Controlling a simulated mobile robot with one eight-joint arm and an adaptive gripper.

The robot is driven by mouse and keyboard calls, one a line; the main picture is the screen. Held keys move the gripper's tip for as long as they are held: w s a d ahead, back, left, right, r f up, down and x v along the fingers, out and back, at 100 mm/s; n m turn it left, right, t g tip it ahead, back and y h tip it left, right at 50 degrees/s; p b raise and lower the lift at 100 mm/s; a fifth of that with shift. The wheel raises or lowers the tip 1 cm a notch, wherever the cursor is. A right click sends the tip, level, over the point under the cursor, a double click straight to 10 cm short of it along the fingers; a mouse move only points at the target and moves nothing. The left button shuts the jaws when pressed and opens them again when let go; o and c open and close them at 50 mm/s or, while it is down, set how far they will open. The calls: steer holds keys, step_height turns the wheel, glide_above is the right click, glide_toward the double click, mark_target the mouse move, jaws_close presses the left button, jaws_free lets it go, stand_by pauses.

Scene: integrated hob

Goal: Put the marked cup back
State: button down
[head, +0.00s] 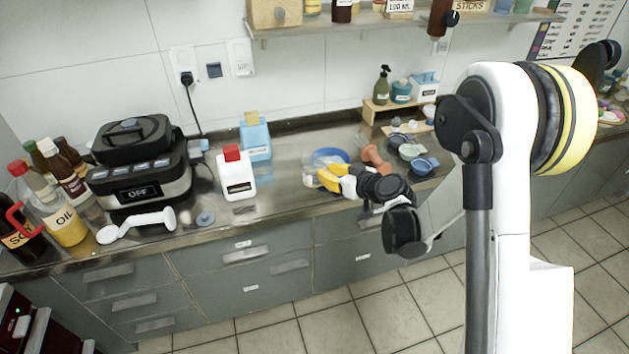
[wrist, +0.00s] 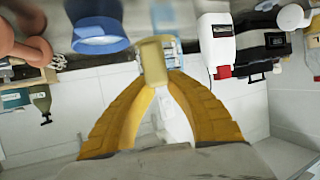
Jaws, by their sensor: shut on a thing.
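My gripper (head: 330,177) is over the counter, in front of a blue bowl (head: 328,155). In the wrist view its two yellow fingers (wrist: 158,80) are shut on a small tan-yellow cup-like cylinder (wrist: 152,60), held at the fingertips. I cannot make out a mark on it. In the head view the held thing is mostly hidden by the fingers. Several small cups and bowls stand at the right of the counter, among them a blue cup (head: 421,166) and a pale green bowl (head: 411,151).
A wooden stand (head: 395,108) with bottles is at the back right. An orange-brown thing (head: 374,157) is beside my gripper. A red-capped white bottle (head: 236,175), a blue-white carton (head: 255,140) and a black cooker (head: 140,165) stand left. Counter between bottle and gripper is fairly clear.

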steer(key=w+a+f+b, duration=0.1)
steer(key=w+a+f, duration=0.1)
steer(key=f, duration=0.1)
steer(key=w+a+f+b, duration=0.1)
steer(key=a+f+b, duration=0.1)
steer(key=a+f, duration=0.1)
steer(key=w+a+f+b, duration=0.2)
steer(key=a+f, duration=0.1)
steer(key=shift+w+a, duration=0.1)
steer(key=shift+w, duration=0.2)
steer(key=shift+f+b, duration=0.3)
steer(key=shift+b, duration=0.1)
steer(key=c, duration=1.4)
jaws_free()
steer(key=shift+c, duration=0.2)
